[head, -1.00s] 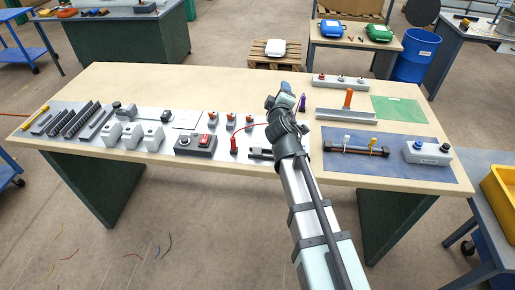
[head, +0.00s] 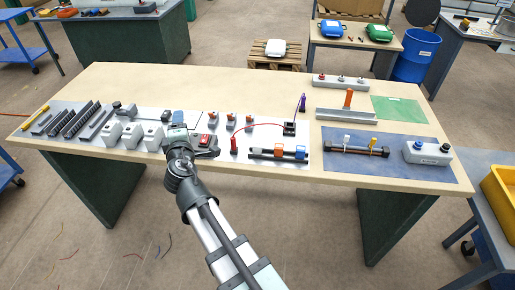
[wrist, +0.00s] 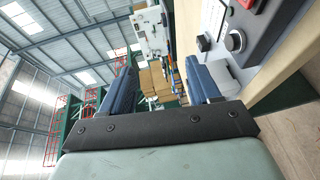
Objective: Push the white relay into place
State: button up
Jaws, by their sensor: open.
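My gripper (head: 178,118) is over the left-centre of the bench, beside the dark switch box and just right of the white blocks. In the wrist view its two blue fingers (wrist: 160,80) are apart, with nothing between them. Three white block-shaped parts stand in a row at the front left: a left one (head: 112,133), a middle one (head: 133,135) and a right one (head: 154,138). I cannot tell which part is the white relay, or whether one is seated. My arm partly covers the switch box.
The switch box (head: 207,142) has a red button. A red post (head: 234,145) carries a red wire to a black block (head: 289,129). A black rail (head: 265,154) lies at the front centre. A blue mat (head: 345,168) lies at right.

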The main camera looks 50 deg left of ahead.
jog(key=w+d+f+n+t+h, duration=0.1)
jog(key=w+d+f+n+t, duration=0.1)
jog(key=w+d+f+n, duration=0.3)
jog(key=n+t+h, duration=0.1)
jog(key=n+t, duration=0.3)
jog(key=n, duration=0.5)
send_near(257, 147)
jog(key=x, duration=0.4)
jog(key=shift+w+a, duration=0.1)
jog(key=shift+a, duration=0.1)
jog(key=shift+w+a, duration=0.2)
jog(key=shift+w, duration=0.05)
jog(key=shift+x, duration=3.3)
jog(key=shift+f, duration=0.1)
jog(key=shift+c, duration=0.2)
jog(key=c, duration=1)
